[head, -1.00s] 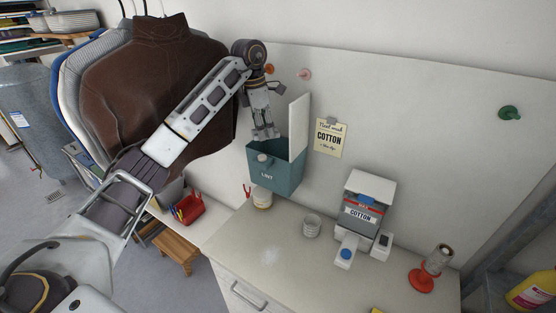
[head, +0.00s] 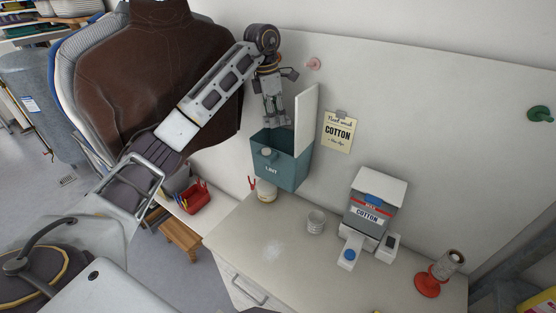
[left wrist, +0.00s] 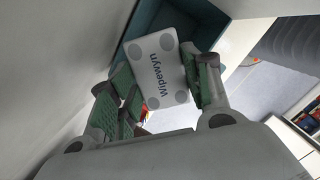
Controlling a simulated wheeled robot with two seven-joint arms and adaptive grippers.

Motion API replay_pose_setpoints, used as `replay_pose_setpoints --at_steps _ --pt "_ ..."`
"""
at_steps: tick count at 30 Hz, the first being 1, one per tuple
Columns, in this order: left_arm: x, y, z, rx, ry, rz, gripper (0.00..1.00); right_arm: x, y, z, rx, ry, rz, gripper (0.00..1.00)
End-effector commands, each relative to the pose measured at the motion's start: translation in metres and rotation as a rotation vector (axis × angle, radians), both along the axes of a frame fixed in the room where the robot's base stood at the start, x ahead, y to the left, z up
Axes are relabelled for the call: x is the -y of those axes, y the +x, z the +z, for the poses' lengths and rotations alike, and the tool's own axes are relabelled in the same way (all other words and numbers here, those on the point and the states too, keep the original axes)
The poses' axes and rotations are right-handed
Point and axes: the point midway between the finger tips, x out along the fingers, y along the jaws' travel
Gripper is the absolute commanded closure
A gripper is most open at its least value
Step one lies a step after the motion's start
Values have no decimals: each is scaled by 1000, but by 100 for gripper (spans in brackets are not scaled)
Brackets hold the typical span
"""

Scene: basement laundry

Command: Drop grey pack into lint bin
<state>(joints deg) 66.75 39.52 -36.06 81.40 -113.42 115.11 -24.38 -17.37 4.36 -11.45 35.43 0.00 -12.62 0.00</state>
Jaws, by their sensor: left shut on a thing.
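The teal lint bin (head: 282,171), labelled LINT, hangs on the wall panel with its white lid (head: 306,118) standing open. My left gripper (head: 274,122) points down just above the bin's open top. In the left wrist view the left gripper (left wrist: 163,88) is shut on the pale grey pack (left wrist: 158,60), marked Wipewyn, between its green-padded fingers. The bin's teal inside (left wrist: 170,17) shows behind the pack. I cannot make out the pack in the head view. My right gripper is not in view.
A brown garment (head: 150,75) hangs at left.

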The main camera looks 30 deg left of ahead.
Motion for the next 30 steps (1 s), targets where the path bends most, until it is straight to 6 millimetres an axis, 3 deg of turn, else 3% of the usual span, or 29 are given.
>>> replay_pose_setpoints --at_steps 21,30 --pt "1 0 -47 -1 -1 -1 62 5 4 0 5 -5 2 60" --pt "0 0 -57 0 0 -1 62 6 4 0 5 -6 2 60"
